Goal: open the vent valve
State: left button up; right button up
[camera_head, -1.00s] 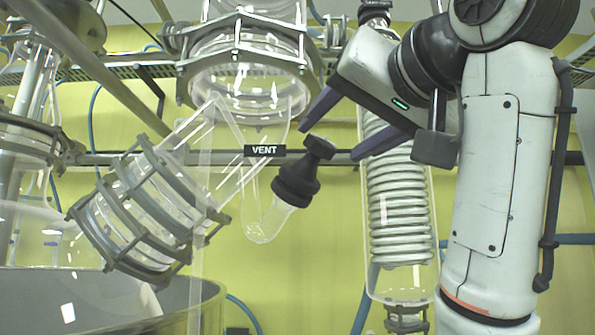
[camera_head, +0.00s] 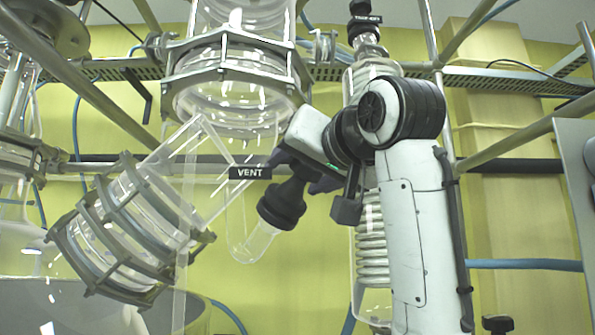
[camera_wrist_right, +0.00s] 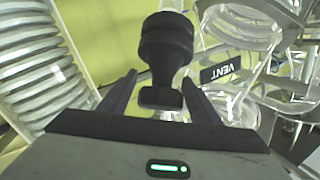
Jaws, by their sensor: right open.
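The vent valve (camera_head: 281,205) is a black knob on a slanted glass stub, beside the black VENT label (camera_head: 250,173). In the right wrist view the black valve (camera_wrist_right: 166,48) stands upright in the picture, its square handle end between the finger tips. My right gripper (camera_head: 300,170) is at the valve's upper end in the head view, partly hidden by its own body. In the right wrist view its purple-grey fingers (camera_wrist_right: 158,92) are apart, one on each side of the handle, with a visible gap. My left gripper is not in view.
A glass coil condenser (camera_head: 372,245) stands behind my right arm. A glass column (camera_head: 238,95) with a metal flange is above the valve. A caged glass flange section (camera_head: 130,230) is at the left. Metal rails cross behind.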

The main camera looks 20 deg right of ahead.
aim_at(283, 187)
jog(key=c, duration=1.1)
jog(key=shift+o, duration=0.2)
jog(key=shift+n+y, duration=0.5)
jog(key=n+y, duration=0.2)
jog(key=shift+a+n, duration=0.25)
jog(key=shift+n, duration=0.15)
jog(key=n+y, duration=0.3)
jog(key=n+g+y, duration=0.1)
jog(key=n, duration=0.1)
jog(key=shift+s+a+r+y, duration=0.2)
jog(key=shift+a+y, duration=0.2)
jog(key=n+g+y, duration=0.1)
jog(key=n, duration=0.1)
jog(key=n+g+y, duration=0.1)
jog(key=n, duration=0.1)
jog(key=a+n+g+y, duration=0.1)
jog(key=n+y, duration=0.1)
jog(key=shift+s+n+g, duration=0.3)
jog(key=shift+s+g, duration=0.05)
jog(key=shift+g, duration=0.05)
jog(key=shift+s+a+f+n+g+y, duration=0.1)
jog(key=shift+n+g+y, duration=0.2)
jog(key=shift+n+g, duration=0.4)
jog(key=shift+s+a+f+n+g+y, duration=0.15)
jog(key=shift+n+g+y, duration=0.25)
jog(key=shift+n, duration=0.5)
jog(key=shift+s+r+n+g+y, duration=0.1)
jog(key=shift+n+g+y, duration=0.1)
jog(key=shift+n+g, duration=0.55)
